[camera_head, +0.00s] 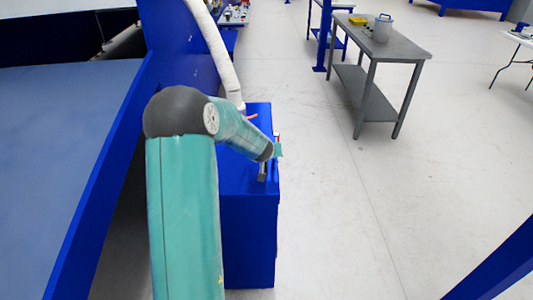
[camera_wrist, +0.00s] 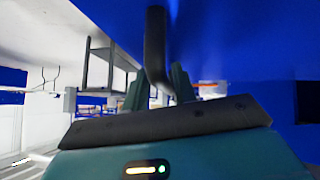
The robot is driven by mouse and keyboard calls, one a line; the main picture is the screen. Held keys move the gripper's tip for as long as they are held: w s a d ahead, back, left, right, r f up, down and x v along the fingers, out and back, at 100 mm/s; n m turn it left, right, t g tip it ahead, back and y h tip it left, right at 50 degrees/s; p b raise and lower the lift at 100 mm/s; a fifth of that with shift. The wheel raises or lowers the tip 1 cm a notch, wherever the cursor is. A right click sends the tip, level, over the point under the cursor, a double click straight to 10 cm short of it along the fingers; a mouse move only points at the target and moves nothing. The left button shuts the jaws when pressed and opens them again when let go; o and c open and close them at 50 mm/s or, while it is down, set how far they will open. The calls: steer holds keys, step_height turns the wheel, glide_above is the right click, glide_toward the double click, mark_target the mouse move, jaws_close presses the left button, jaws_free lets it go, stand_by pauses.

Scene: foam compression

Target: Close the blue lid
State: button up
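The blue lid is the top of a blue box (camera_head: 249,240), seen in the head view beside the blue machine frame. The lid's top face (camera_head: 258,115) shows behind my teal arm; I cannot tell how far it is open. My gripper (camera_head: 270,168) is at the box's right edge, small and partly hidden by my wrist. In the wrist view, my gripper's two fingers (camera_wrist: 160,85) stand apart on either side of a dark curved handle (camera_wrist: 155,40). The handle runs along a blue surface (camera_wrist: 230,35). Firm contact with the handle is not visible.
A white hose (camera_head: 222,55) comes down behind the box. A large blue frame with a grey-blue bed (camera_head: 60,150) fills the left. A grey table (camera_head: 385,45) with a pot stands at the upper right. The floor right of the box is clear.

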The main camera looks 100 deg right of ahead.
steer(key=shift+w+f, duration=0.1)
steer(key=shift+w, duration=0.4)
steer(key=v, duration=1.3)
steer(key=shift+s+a+r, duration=0.2)
steer(key=shift+a+r, duration=0.05)
steer(key=shift+r, duration=0.1)
